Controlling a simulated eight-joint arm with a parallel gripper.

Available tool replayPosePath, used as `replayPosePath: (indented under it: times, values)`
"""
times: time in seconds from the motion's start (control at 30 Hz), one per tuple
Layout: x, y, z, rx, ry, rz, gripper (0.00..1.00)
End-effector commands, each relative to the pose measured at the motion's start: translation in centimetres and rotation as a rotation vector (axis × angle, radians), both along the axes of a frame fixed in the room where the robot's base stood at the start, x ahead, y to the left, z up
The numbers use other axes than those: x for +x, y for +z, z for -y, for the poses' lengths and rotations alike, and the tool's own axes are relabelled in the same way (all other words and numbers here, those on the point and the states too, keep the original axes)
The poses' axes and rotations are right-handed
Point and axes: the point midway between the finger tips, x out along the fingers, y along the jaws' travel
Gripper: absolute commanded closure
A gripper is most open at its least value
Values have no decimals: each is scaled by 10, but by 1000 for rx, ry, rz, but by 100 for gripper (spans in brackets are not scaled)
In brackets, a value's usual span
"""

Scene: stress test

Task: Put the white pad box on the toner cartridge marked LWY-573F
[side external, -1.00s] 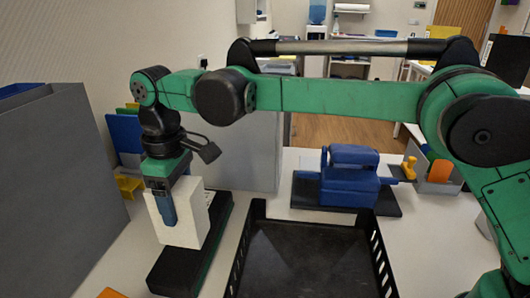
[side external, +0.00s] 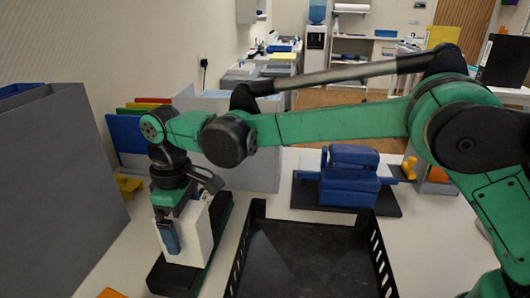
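The white pad box (side external: 201,240) is upright at the left of the side view. My gripper (side external: 171,236) points down with a blue finger against the box's near face; the far finger is hidden behind the box. It appears shut on the box. A long black cartridge with a green side (side external: 172,280) lies under the box, running from lower left to upper right. The box's lower edge overlaps the cartridge in the picture; I cannot tell whether they touch. No marking is readable on the cartridge.
A black crate (side external: 245,240) stands right of the cartridge. A blue device (side external: 348,180) sits on a dark base behind it. A grey bin (side external: 50,190) stands at the left, and grey panels (side external: 255,170) at the back. A yellow piece (side external: 128,186) lies near the wall.

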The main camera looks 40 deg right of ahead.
Motion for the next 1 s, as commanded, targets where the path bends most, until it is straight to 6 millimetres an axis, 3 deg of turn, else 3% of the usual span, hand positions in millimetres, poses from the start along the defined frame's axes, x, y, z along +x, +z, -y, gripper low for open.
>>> replayPosePath:
  times: [0.2,0.33,0.73,1.0]
  values:
    - [0,2,0,0,0,0,3]
    - [0,13,0,0,0,0,3]
    - [0,92,0,0,0,0,3]
    - [0,118,0,0,0,0,3]
